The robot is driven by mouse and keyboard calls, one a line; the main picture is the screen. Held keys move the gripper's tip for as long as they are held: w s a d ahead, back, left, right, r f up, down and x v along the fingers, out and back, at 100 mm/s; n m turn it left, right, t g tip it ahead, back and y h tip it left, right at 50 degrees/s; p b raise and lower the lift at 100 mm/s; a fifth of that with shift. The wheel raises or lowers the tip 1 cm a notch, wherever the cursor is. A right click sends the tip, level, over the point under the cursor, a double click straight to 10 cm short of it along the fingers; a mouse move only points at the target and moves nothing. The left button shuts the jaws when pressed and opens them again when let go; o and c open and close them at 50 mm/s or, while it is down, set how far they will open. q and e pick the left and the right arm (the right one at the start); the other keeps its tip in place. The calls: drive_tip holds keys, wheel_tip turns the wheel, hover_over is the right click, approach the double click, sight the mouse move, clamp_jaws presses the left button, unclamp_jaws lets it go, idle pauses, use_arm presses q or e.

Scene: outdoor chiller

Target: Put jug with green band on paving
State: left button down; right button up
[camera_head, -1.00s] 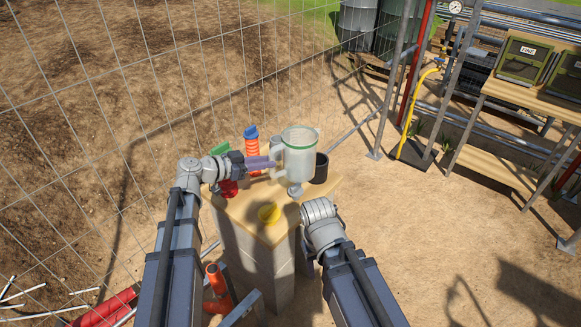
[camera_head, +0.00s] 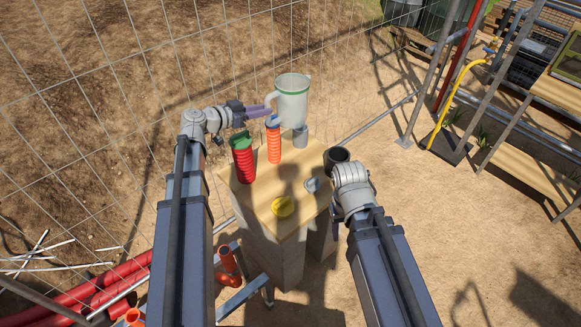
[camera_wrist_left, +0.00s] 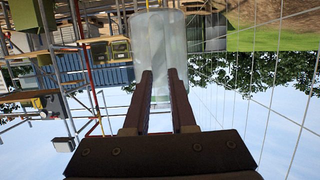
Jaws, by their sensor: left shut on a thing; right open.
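The jug with the green band (camera_head: 292,100) is a pale, translucent jug with a handle on its left and a green stripe near its rim. It is upright in the air by the far edge of the wooden-topped stand (camera_head: 262,192). My left gripper (camera_head: 268,108) is shut on the jug's handle side. I cannot make out paving apart from the sandy ground (camera_head: 420,215).
On the stand are a red bottle with green cap (camera_head: 243,162), an orange bottle with blue cap (camera_head: 273,145), a grey cup (camera_head: 300,138), a black cup (camera_head: 337,157) and a yellow disc (camera_head: 283,206). A wire fence (camera_head: 180,70) runs behind. Open ground lies right.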

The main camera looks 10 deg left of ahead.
wheel_tip(320, 180, down, 24)
drive_tip(key=b, duration=2.4)
drive_tip(key=shift+r, duration=0.15)
wheel_tip(320, 180, down, 4)
drive_tip(key=b, duration=0.4)
